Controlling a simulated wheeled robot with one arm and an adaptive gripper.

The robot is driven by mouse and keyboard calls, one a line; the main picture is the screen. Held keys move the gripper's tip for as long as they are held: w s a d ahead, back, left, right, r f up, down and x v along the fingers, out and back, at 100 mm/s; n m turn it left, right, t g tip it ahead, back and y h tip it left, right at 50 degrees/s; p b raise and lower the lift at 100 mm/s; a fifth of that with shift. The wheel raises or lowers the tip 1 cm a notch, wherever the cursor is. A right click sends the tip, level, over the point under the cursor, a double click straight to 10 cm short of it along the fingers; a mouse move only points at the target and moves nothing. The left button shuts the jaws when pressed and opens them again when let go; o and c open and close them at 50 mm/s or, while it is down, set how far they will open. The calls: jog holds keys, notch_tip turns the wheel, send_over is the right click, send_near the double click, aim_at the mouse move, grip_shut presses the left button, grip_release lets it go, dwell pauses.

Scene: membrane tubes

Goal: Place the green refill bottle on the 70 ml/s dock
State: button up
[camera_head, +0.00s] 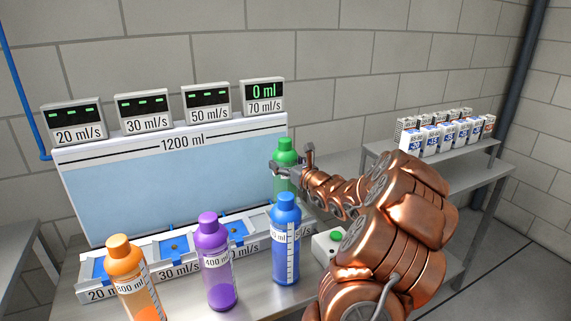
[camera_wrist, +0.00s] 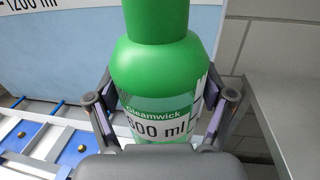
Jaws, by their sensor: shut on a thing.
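The green refill bottle (camera_head: 286,158) stands upright at the right end of the dock row, under the 70 ml/s display (camera_head: 263,96). That display reads 0 ml, while the others show dashes. My gripper (camera_head: 290,168) is shut around the bottle's body. The wrist view shows the green bottle (camera_wrist: 168,70) close up, labelled Gleamwick and 600 ml, between both fingers (camera_wrist: 160,105). The 70 ml/s dock is mostly hidden behind the blue bottle and my arm. I cannot see the bottle's base, so contact with the dock is unclear.
Blue (camera_head: 285,240), purple (camera_head: 216,262) and orange (camera_head: 132,280) bottles stand in front of the docks. A box with a green button (camera_head: 334,237) is beside my arm. The 20, 30 and 50 ml/s docks look empty. Small cartons (camera_head: 437,138) fill the right shelf.

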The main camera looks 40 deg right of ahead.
jog(key=shift+f, duration=0.4)
jog(key=o, duration=1.6)
jog(key=shift+r, duration=0.15)
jog(key=shift+s+r, duration=0.1)
jog(key=s, duration=0.4)
jog(key=s+a+b, duration=0.1)
jog(key=s, duration=0.2)
jog(key=s+a+b, duration=0.1)
jog(key=s, duration=0.3)
jog(key=shift+s, duration=0.35)
